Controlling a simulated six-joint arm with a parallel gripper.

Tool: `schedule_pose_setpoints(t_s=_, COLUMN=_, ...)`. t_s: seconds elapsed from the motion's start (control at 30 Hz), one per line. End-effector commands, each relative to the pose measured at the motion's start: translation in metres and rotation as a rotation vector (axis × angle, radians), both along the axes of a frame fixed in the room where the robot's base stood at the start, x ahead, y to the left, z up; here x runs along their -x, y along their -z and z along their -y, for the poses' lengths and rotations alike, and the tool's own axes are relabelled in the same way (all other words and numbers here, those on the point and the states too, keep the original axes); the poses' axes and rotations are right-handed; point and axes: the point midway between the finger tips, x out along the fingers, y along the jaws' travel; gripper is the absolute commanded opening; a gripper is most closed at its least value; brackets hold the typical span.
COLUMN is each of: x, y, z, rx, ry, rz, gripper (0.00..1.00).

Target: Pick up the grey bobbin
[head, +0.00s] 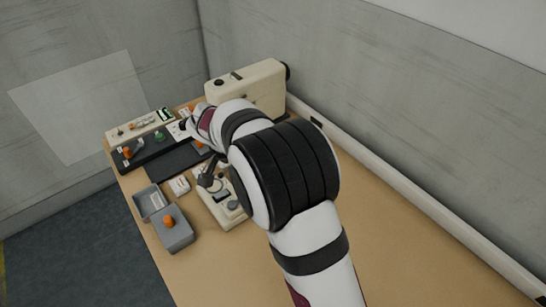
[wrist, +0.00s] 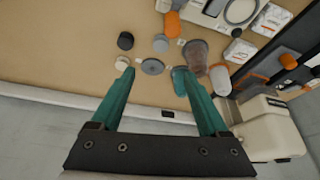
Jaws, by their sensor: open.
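In the wrist view, two grey round pieces lie on the wooden table. A darker grey bobbin-like disc (wrist: 152,66) is between the tips of my gripper (wrist: 157,74) as seen from the wrist. A lighter grey round piece (wrist: 160,43) lies just beyond it. I cannot tell for certain which one is the grey bobbin. My gripper's teal fingers are spread wide, with nothing held between them. Its height above the table is hard to judge. In the head view my arm hides these small pieces.
Near the left fingertip are a black round piece (wrist: 125,41) and a cream disc (wrist: 122,63). A brownish cylinder (wrist: 195,58) and a teal piece (wrist: 178,80) crowd the right fingertip. A cream machine (head: 250,88) stands by the wall. Bare table (wrist: 60,45) lies left.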

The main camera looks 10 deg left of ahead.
Motion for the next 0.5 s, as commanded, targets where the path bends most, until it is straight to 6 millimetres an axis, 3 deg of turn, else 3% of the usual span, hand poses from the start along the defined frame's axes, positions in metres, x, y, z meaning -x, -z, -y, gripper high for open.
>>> schedule_pose_setpoints(t_s=0.2, x=-0.018, y=0.059, z=0.015, rx=0.002, ry=0.004, rz=-0.006, gripper=0.78)
schedule_pose_setpoints(t_s=0.5, x=-0.033, y=0.106, z=0.022, rx=0.001, ry=0.003, rz=-0.007, gripper=0.78)
